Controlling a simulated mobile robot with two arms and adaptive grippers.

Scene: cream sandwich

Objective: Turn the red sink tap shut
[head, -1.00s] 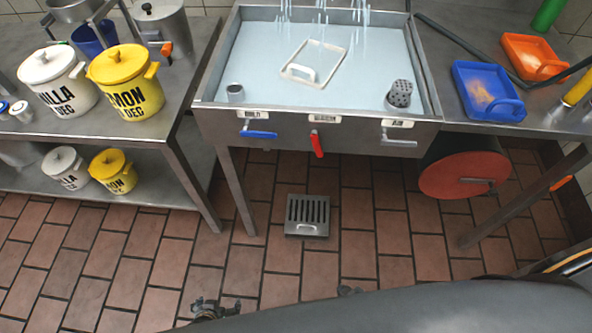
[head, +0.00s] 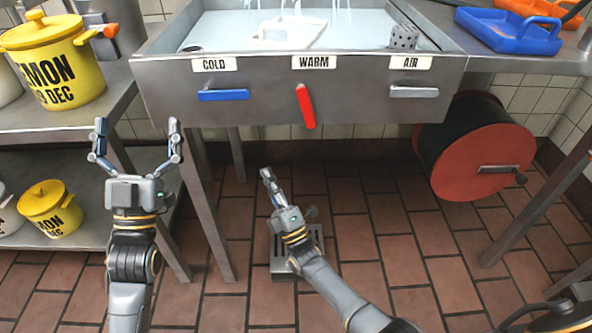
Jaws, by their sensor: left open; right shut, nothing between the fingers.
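The red tap lever (head: 305,106) is on the sink's front panel under the "WARM" label. It hangs nearly upright, its lower end leaning slightly right. The sink (head: 160,82) holds water, and streams fall into it from above. My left gripper (head: 137,128) is open and empty, upright in front of the panel's left end and the table leg. My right gripper (head: 267,174) is shut and empty, below the panel and lower left of the red lever. Neither gripper appears to touch the lever.
A blue lever (head: 223,95) under "COLD" and a grey lever (head: 413,92) under "AIR" lie level on either side. A red-faced reel (head: 480,160) hangs at right. A yellow pot (head: 60,75) stands on the left table. A floor drain (head: 285,268) lies partly behind my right arm.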

